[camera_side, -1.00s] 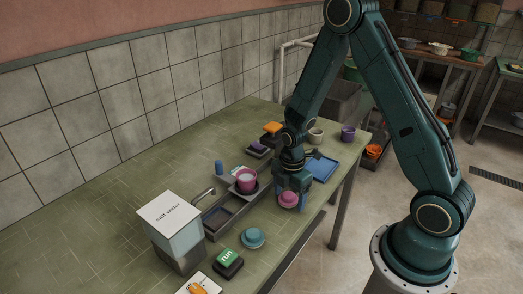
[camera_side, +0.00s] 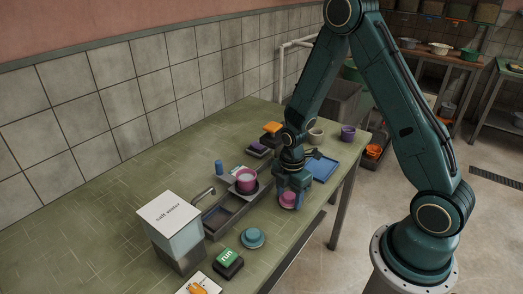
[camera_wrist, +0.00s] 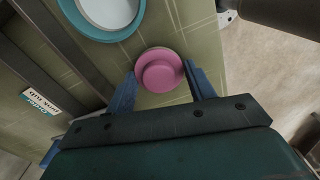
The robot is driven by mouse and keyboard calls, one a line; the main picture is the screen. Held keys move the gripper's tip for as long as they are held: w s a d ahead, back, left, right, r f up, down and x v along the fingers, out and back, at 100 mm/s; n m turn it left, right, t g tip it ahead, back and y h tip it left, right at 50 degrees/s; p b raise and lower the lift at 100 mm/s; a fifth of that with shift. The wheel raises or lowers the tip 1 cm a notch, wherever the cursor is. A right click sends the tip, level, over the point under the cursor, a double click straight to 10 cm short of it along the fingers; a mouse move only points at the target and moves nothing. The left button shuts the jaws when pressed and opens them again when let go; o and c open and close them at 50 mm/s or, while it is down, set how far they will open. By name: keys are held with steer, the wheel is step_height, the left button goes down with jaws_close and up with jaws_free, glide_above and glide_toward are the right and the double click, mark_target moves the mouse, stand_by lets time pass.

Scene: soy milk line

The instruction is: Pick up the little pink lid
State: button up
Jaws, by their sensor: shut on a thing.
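The little pink lid (camera_side: 288,198) is at the right edge of the green table, below my gripper. In the wrist view the lid (camera_wrist: 162,72) is a round pink disc with a raised knob. My gripper (camera_side: 291,197) points down, with one blue finger on each side of the lid. In the wrist view the gripper (camera_wrist: 161,76) is shut on the lid between its fingertips. The lid looks to be at table level; whether its underside touches the table cannot be told.
A pink cup (camera_side: 246,181) stands left of my gripper by a grey metal trough (camera_side: 222,214). A blue tray (camera_side: 322,168) lies behind it. A teal round lid (camera_side: 252,237) and a green "run" button (camera_side: 228,258) are in front. A white-topped box (camera_side: 170,212) stands at left.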

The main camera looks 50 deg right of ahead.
mark_target(289, 195)
steer(key=shift+r, duration=0.2)
step_height(289, 195, up, 20)
steer(key=shift+f, duration=0.15)
stand_by(0.6)
steer(key=shift+w, duration=0.1)
stand_by(0.4)
steer(key=w+a+f, duration=0.2)
steer(key=w, duration=0.4)
steer(key=w+a+f, duration=0.3)
steer(key=w, duration=0.2)
steer(key=shift+w+f, duration=0.15)
steer(key=shift+w, duration=0.2)
steer(key=shift+f, duration=0.15)
steer(key=shift+f, duration=2.7)
steer(key=shift+f, duration=0.55)
stand_by(0.4)
